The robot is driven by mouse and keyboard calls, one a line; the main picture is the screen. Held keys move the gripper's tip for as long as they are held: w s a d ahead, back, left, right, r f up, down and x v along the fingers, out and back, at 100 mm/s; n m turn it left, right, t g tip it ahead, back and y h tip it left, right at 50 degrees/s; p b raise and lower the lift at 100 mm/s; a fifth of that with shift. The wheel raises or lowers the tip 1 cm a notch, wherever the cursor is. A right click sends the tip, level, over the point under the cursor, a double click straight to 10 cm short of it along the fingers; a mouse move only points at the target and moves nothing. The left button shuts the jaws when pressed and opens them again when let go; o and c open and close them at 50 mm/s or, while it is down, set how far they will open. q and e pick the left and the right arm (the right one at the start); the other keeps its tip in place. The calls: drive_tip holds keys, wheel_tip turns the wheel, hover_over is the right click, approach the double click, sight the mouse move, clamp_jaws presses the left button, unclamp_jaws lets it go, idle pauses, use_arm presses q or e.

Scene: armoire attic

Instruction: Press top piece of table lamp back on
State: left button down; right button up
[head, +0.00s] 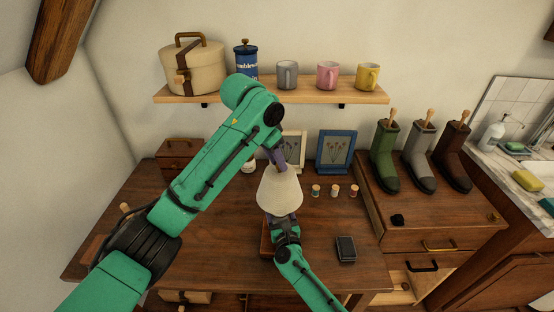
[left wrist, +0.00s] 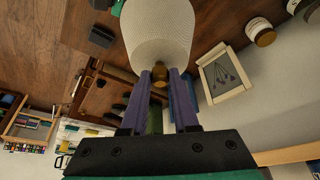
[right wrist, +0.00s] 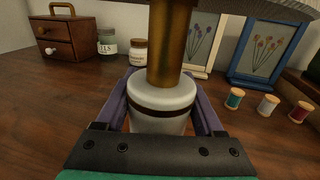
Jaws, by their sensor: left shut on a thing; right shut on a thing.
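The table lamp has a cream shade (head: 280,192), also large in the left wrist view (left wrist: 160,35). A small brass top piece (left wrist: 160,72) sits at the shade's narrow end, between the purple fingers of my left gripper (left wrist: 164,78), which is shut on it. I cannot tell whether it is seated or slightly apart. In the head view my left gripper (head: 277,158) comes down from above the shade. In the right wrist view my right gripper (right wrist: 161,112) is shut on the white, dark-banded lamp base (right wrist: 162,118), with the brass stem (right wrist: 170,45) above it.
Thread spools (head: 335,191) and a blue picture frame (head: 336,152) stand right of the lamp; a dark small box (head: 346,249) lies in front. A small drawer chest (right wrist: 65,38) and jars are behind. A shelf (head: 330,94) with mugs hangs above.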

use_arm(q)
drive_tip(key=shift+f, duration=0.3)
idle(0.6)
drive_tip(key=c, duration=0.6)
unclamp_jaws()
drive_tip(key=o, duration=0.5)
drive_tip(key=shift+r, duration=3.05)
use_arm(e)
drive_tip(key=o, duration=1.2)
